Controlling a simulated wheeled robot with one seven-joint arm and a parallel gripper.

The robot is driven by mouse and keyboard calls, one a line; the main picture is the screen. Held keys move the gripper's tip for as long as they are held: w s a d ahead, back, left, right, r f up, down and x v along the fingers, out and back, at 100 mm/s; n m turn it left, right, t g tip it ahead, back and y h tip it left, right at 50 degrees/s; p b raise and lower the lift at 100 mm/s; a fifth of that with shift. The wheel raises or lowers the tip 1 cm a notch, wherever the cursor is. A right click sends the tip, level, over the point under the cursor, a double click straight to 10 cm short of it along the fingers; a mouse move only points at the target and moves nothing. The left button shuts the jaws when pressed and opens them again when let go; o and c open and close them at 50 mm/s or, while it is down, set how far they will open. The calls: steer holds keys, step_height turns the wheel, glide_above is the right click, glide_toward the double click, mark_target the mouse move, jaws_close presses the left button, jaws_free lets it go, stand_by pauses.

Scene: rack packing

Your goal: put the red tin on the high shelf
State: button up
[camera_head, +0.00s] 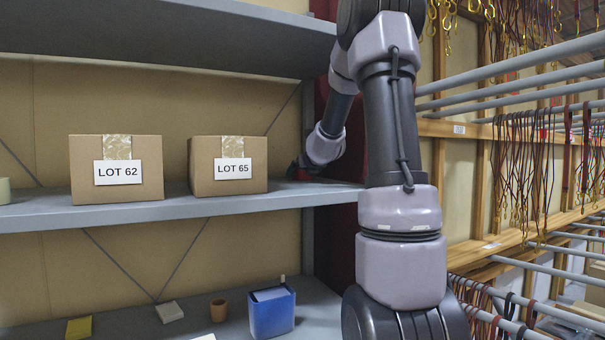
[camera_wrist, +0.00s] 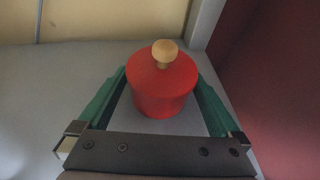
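The red tin (camera_wrist: 163,88) is a round red canister with a pale wooden knob on its lid. In the wrist view it stands upright on the grey shelf between my gripper's two green fingers (camera_wrist: 161,80). The fingers reach along both sides of it; whether they press on it or stand slightly apart cannot be told. In the head view my gripper (camera_head: 303,171) is small and partly hidden by my arm, at the right end of the middle shelf (camera_head: 190,209). The upper shelf (camera_head: 190,40) is above it.
Cartons LOT 62 (camera_head: 118,190) and LOT 65 (camera_head: 205,182) stand left on the middle shelf. A dark red panel (camera_wrist: 275,95) closes off the right side. A blue bin (camera_head: 272,315), an orange-brown cup (camera_head: 218,311) and a yellow box (camera_head: 79,328) are on the lower shelf.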

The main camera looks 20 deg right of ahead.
steer(key=shift+r, duration=0.1)
steer(key=shift+s+r, duration=0.15)
steer(key=shift+s, duration=0.1)
steer(key=v, duration=1.1)
steer(key=shift+s, duration=0.25)
